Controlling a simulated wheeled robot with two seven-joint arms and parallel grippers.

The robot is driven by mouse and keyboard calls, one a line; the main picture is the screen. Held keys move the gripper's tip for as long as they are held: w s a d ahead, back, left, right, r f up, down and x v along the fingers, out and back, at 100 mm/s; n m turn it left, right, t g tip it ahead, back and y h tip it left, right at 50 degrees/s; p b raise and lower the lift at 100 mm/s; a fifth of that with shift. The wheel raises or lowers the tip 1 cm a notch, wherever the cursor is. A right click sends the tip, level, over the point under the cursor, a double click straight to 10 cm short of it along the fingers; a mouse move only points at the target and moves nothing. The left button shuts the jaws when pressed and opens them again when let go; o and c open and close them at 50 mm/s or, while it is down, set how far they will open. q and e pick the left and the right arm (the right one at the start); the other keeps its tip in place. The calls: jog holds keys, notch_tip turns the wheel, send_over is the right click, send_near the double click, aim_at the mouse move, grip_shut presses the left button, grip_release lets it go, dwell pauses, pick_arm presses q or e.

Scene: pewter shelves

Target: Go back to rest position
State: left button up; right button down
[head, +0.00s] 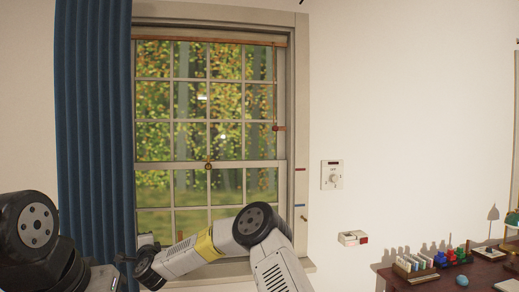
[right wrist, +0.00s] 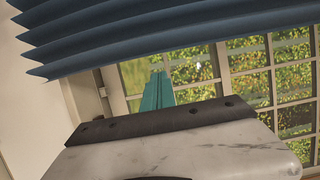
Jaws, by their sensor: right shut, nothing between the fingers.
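My right gripper (right wrist: 157,76) shows in the right wrist view as a pair of teal fingers pressed together, with nothing between them. It points toward the window (right wrist: 247,85), with the blue curtain (right wrist: 180,30) across the top of that view. In the head view my right arm reaches from the bottom middle to the left, in front of the lower window (head: 230,185). Its fingers cannot be made out there. My left arm shows only as a dark joint at the lower left edge, and my left gripper is out of view.
The blue curtain (head: 95,130) hangs left of the window, close to my right arm's end in the picture. A desk (head: 430,280) with several small items stands at the lower right. A white wall switch (head: 332,175) and a small box (head: 353,238) are on the wall.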

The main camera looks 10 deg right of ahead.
jog(key=shift+s+d, duration=0.25)
jog(key=shift+s, duration=0.4)
jog(key=s+d+r+n+g+y, duration=0.1)
jog(key=s+r+n+g+y, duration=0.2)
jog(key=s+r+n, duration=0.3)
jog(key=s+d+r+n+g+h, duration=0.25)
jog(key=s+d+r+n, duration=0.3)
jog(key=s+d, duration=0.4)
jog(key=s+d+f+n+g+h, duration=0.1)
jog(key=s+d+f+g+h, duration=0.1)
jog(key=s+d, duration=1)
jog(key=s+d+f+n+g+h, duration=0.2)
jog(key=s+d, duration=1)
jog(key=s, duration=0.8)
jog(key=shift+s+d+f+g, duration=0.2)
jog(key=shift+d+g, duration=0.2)
jog(key=shift+g, duration=0.25)
jog(key=shift+r, duration=0.1)
